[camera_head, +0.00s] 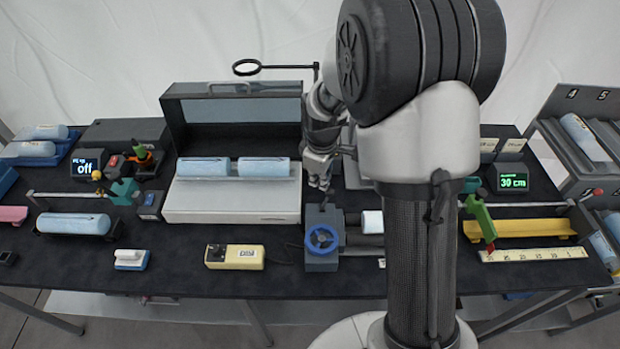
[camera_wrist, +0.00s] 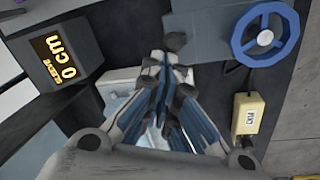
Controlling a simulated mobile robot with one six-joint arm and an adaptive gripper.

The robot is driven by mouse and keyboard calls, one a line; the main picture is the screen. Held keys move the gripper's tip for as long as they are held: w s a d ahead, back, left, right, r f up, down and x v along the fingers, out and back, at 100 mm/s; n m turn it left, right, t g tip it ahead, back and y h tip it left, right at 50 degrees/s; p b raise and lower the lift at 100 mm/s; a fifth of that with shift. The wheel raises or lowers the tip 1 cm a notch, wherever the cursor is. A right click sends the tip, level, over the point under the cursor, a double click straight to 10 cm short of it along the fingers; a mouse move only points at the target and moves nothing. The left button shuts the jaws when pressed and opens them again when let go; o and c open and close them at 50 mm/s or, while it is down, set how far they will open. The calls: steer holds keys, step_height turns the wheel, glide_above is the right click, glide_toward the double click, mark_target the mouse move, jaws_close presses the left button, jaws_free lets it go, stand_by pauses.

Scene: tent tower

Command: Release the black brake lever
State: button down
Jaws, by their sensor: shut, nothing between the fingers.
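My gripper (camera_head: 321,182) is shut and points down, just above the grey winch block (camera_head: 322,262) with the blue handwheel (camera_head: 321,239). The handwheel also shows at the upper right of the wrist view (camera_wrist: 264,33). The wrist view shows my gripper's fingers (camera_wrist: 168,75) drawn together, with nothing seen held between them. A small dark knob-like piece (camera_wrist: 175,41) shows right at the fingertips, against the grey block. It may be the black brake lever, but I cannot tell it from the finger pads. Whether the fingers touch the lever is hidden.
A yellow box (camera_head: 235,257) lies left of the winch block. A white-topped case (camera_head: 232,205) with blue rolls stands behind it. A magnifier (camera_head: 247,67) on an arm rises at the back. A "0 cm" sleeve display (camera_wrist: 62,60) is at the left of the wrist view.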

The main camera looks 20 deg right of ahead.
steer(key=shift+s+d, duration=0.1)
steer(key=shift+d, duration=0.1)
steer(key=shift+r+p, duration=0.6)
steer(key=shift+r, duration=0.2)
